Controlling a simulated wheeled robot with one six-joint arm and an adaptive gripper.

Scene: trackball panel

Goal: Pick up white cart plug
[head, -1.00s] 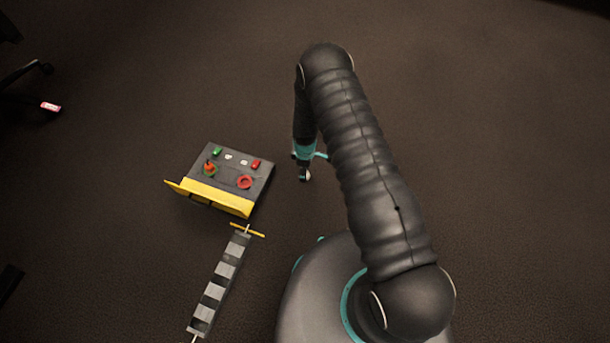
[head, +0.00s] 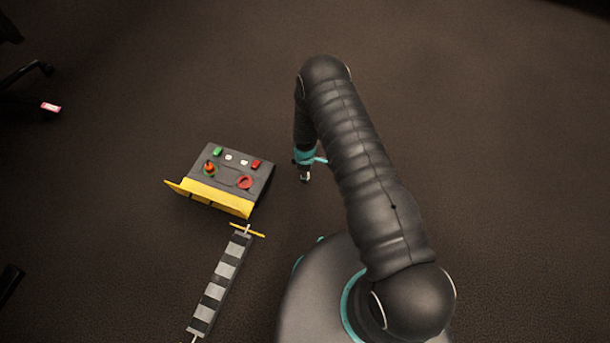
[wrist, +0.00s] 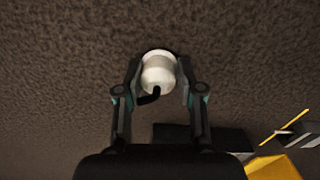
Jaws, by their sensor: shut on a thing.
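The white cart plug (wrist: 158,72) is a rounded white piece with a short black cord end, seen in the wrist view between the two fingertips. My gripper (wrist: 158,80) is shut on it, one finger on each side. In the head view my gripper (head: 304,175) points down, just right of the control panel. The plug is too small there to make out clearly. I cannot tell from these views how far it is from the floor.
The grey control panel (head: 232,170) with coloured buttons and a yellow front edge (head: 215,199) stands left of my gripper. A striped grey-black bar (head: 217,287) lies below it. Chair parts (head: 25,73) and a small red-white item (head: 51,107) are far left. The brown floor right of my arm is clear.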

